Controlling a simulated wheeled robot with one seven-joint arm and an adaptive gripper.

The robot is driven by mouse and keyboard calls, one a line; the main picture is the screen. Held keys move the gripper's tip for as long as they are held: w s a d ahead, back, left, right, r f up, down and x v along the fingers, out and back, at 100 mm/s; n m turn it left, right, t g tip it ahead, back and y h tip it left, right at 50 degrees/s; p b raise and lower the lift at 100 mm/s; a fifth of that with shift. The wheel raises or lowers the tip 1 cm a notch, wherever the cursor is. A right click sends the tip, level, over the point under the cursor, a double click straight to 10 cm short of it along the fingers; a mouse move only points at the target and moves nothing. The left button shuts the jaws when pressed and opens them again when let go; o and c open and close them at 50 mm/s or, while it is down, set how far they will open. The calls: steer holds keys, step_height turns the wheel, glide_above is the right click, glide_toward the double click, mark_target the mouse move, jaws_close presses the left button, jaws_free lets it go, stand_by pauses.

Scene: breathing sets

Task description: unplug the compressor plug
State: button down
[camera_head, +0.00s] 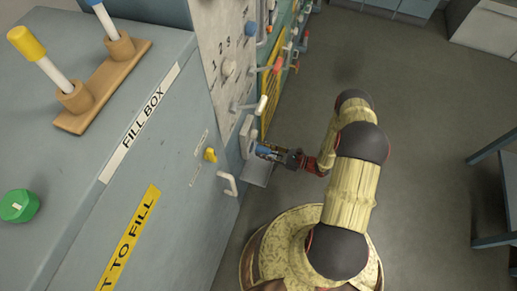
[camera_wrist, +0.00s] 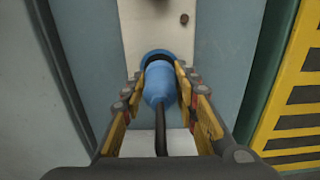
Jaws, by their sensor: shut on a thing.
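The compressor plug (camera_wrist: 160,86) is a blue cylinder with a black cable running down toward the camera in the wrist view. Its far end meets a blue round socket (camera_wrist: 155,56) on a pale panel; I cannot tell how deep it sits. My gripper (camera_wrist: 158,92) is shut on the plug, with a yellow and black finger on each side. In the head view my gripper (camera_head: 262,151) reaches left to the panel below the fill box, and a bit of the blue plug (camera_head: 265,149) shows between the fingers.
The grey fill box (camera_head: 150,150) stands at the left, with a yellow knob (camera_head: 210,155) and a white handle (camera_head: 228,183) close to my gripper. Levers (camera_head: 262,104) stick out of the panel above. A grey ledge (camera_head: 258,174) is just below. Open floor (camera_head: 420,130) lies to the right.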

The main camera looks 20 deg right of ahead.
steer(key=shift+v, duration=1.85)
steer(key=shift+r, duration=0.1)
